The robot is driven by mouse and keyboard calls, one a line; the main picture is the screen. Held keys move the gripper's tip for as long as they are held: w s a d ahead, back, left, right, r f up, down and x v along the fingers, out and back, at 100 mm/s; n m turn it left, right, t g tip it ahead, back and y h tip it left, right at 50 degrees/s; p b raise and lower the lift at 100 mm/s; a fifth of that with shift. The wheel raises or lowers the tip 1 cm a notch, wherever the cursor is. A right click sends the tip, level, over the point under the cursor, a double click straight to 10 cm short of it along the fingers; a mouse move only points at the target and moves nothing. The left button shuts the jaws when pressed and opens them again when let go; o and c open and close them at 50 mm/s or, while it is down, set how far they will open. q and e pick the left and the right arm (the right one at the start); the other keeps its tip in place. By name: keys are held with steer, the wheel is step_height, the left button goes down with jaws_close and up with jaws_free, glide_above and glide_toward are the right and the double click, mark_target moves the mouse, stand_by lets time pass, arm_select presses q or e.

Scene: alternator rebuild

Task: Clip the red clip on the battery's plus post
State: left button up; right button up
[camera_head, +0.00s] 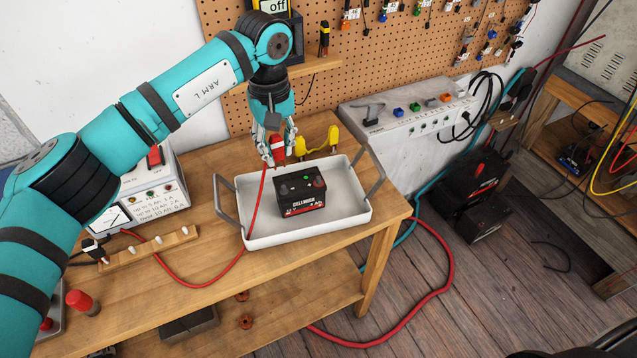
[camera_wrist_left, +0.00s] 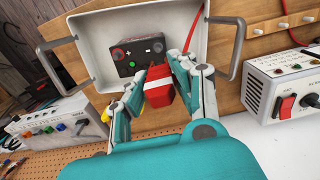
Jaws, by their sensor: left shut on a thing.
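The black battery (camera_head: 301,196) stands upright in a white tray (camera_head: 262,236) on the wooden bench. In the left wrist view the battery (camera_wrist_left: 140,62) shows a red-ringed post (camera_wrist_left: 118,54), a dark post (camera_wrist_left: 158,46) and a green dot between them. My left gripper (camera_head: 277,148) hangs over the tray's back rim, behind the battery. It is shut on the red clip (camera_wrist_left: 158,92), which has a white band and points toward the battery. The clip appears apart from both posts. A red cable (camera_head: 257,207) runs from it. My right gripper is not in view.
A bench supply (camera_head: 155,190) and a wooden peg strip (camera_head: 150,248) stand left of the tray. A yellow object (camera_head: 331,138) sits behind the tray. The tray's raised handles (camera_head: 226,200) flank the battery. A white socketed unit (camera_head: 405,120) stands at the right.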

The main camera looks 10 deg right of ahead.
arm_select(q)
glide_above(318, 177)
step_height(318, 177, down, 4)
steer(key=b, duration=0.3)
steer(key=shift+s+d, duration=0.1)
steer(key=shift+d, duration=0.05)
steer(key=shift+f+b, duration=0.35)
steer(key=shift+f, duration=0.25)
steer(key=shift+f+b, duration=0.9)
steer(key=shift+f, duration=0.3)
